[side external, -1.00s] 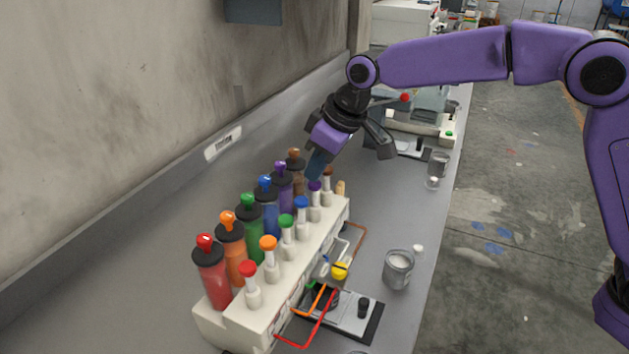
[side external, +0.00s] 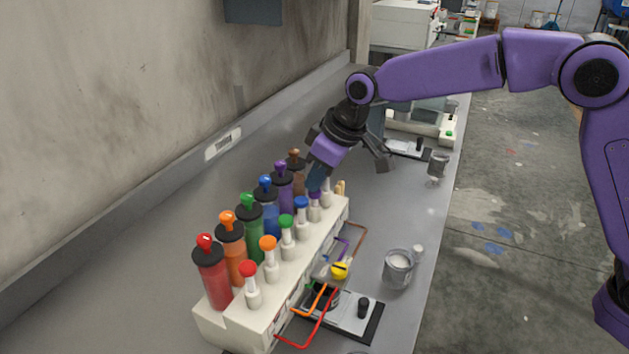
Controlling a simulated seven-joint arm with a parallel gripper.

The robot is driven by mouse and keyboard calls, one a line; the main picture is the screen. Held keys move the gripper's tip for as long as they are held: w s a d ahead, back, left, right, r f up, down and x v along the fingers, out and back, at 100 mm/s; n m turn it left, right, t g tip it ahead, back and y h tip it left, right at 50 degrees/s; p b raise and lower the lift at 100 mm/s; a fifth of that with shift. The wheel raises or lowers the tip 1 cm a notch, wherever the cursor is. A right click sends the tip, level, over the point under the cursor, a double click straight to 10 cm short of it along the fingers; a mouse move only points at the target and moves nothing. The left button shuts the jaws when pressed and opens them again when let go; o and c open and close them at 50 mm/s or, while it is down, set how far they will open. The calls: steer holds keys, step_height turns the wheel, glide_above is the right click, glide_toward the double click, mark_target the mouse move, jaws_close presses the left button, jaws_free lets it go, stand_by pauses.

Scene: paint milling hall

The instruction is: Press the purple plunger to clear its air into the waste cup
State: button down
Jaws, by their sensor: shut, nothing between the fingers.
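The purple plunger (side external: 315,195) stands in the front row of the cream dispenser rack (side external: 312,236), between the blue plunger and the rearmost plunger. My gripper (side external: 317,180) is shut and empty. Its fingertips are right over the purple plunger, seemingly touching its cap, and hide most of it. The plunger sits lower than its neighbours. A purple bottle (side external: 283,186) stands behind it. A purple line shows in a thin tube (side external: 345,243) in front of the rack.
Red, orange, green, blue and brown bottles stand close together along the rack, with matching plungers in front. A small scale (side external: 358,311) and orange and red tubes (side external: 318,318) lie before the rack. The bench is clear to the left.

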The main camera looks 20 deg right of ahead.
steer(key=shift+r, duration=1.55)
step_height(320, 180, up, 5)
steer(key=shift+s+d, duration=0.1)
stand_by(0.5)
steer(key=s+d+f+n+g+h, duration=0.1)
steer(key=s+d+f, duration=0.2)
steer(key=s+d, duration=0.6)
steer(key=s+d+f+n+g+h, duration=0.1)
steer(key=s+d+f, duration=0.3)
steer(key=s+d, duration=0.6)
steer(key=s+d+f+n+g, duration=0.1)
steer(key=s+d+f, duration=0.2)
steer(key=s+d, duration=0.6)
steer(key=s, duration=0.8)
steer(key=shift+s+d+f+n+h, duration=0.15)
steer(key=shift+d+f+n+h, duration=0.15)
steer(key=shift+d+h, duration=0.1)
